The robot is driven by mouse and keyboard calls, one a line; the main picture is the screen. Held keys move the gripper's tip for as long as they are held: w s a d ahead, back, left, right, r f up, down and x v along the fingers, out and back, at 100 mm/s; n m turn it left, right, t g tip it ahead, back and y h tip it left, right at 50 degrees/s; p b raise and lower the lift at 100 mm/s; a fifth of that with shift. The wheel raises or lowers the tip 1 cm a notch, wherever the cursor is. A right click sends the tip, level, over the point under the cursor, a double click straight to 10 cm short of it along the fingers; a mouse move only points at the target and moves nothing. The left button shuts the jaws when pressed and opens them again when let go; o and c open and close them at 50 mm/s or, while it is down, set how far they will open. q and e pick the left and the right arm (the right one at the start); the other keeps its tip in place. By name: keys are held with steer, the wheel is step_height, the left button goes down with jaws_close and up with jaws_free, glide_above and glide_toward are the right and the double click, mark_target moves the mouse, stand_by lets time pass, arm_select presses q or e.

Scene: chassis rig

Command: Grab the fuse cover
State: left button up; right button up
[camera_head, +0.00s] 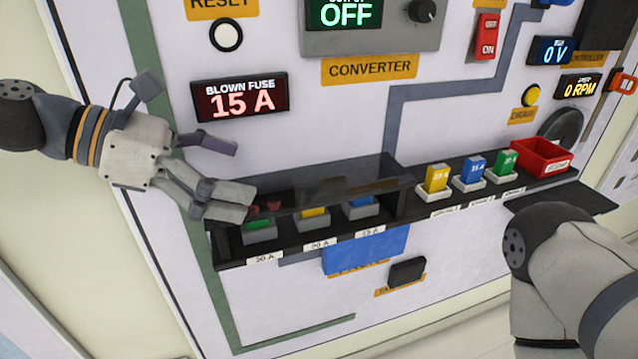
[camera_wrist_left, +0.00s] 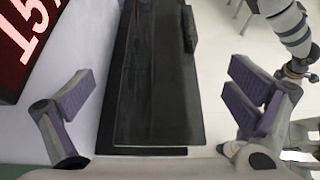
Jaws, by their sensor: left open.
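The fuse cover (camera_head: 335,183) is a dark, see-through lid over the left fuse row in the head view. Green, yellow and blue fuses show beneath and below its front edge. My left gripper (camera_head: 226,174) is open at the cover's left end. One finger is above the cover and the other is low, in front of its left end. In the left wrist view the cover (camera_wrist_left: 160,85) runs lengthwise between the spread fingers of my left gripper (camera_wrist_left: 163,98), with a gap on each side. I cannot see a grip on it.
The fuse shelf (camera_head: 405,208) continues right with yellow, blue and green spare fuses (camera_head: 471,172) and a red bin (camera_head: 542,157).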

mark_target(310, 168)
arm_select(q)
steer(key=w+d, duration=0.1)
steer(key=d, duration=0.2)
steer(key=w+d+f+b, duration=0.1)
steer(key=d, duration=0.2)
steer(key=w+d, duration=0.1)
steer(key=d, duration=0.2)
steer(key=shift+w+d+f, duration=0.1)
steer(key=shift+d+f, duration=0.2)
steer(key=shift+f, duration=0.05)
arm_select(e)
steer(key=shift+s+f+g, duration=0.4)
steer(key=shift+s+f, duration=0.45)
steer(key=shift+f, duration=0.15)
arm_select(q)
steer(key=shift+a+r, duration=0.1)
steer(key=shift+c, duration=0.5)
jaws_close()
